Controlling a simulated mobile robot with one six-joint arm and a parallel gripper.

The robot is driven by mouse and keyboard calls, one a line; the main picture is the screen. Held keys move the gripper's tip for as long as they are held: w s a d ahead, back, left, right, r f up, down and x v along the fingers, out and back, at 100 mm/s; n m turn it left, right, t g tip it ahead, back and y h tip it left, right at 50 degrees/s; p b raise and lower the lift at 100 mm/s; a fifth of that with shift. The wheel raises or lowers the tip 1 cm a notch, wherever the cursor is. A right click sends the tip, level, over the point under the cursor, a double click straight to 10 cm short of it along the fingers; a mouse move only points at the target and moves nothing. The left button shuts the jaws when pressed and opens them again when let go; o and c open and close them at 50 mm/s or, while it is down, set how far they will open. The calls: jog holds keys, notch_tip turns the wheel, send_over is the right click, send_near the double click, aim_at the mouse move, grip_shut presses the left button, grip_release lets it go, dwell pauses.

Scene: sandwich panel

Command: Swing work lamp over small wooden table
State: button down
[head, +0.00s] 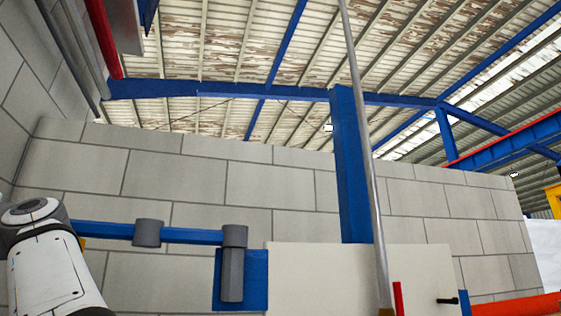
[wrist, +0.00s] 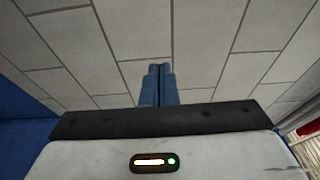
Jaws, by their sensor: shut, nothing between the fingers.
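A blue bar (head: 190,235) with grey cylindrical joints runs level along the block wall from a blue mounting plate (head: 258,280). It looks like the swing arm of the work lamp, but no lamp head can be made out. Its left end passes behind my white arm link at the lower left of the head view. In the wrist view my gripper (wrist: 158,70) shows two blue fingers side by side, shut and empty, pointing at the grey block wall. The gripper is not seen in the head view. The small wooden table is in neither view.
A cream panel (head: 335,275) with a black handle stands right of the mounting plate. A tall grey pole (head: 366,150) rises in front of it, near a blue column (head: 350,170). An orange-red bar (head: 520,303) lies at the lower right. A block wall (head: 260,187) closes the back.

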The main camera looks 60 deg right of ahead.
jog(key=shift+w+d+f, duration=0.1)
jog(key=shift+w+d, duration=0.05)
jog(key=shift+w, duration=0.15)
jog(key=shift+s, duration=0.1)
jog(key=s+a+b, duration=0.1)
jog(key=s+a, duration=0.8)
jog(key=s, duration=0.2)
jog(key=shift+s+a, duration=0.1)
jog(key=shift+s, duration=0.05)
dwell(0.4)
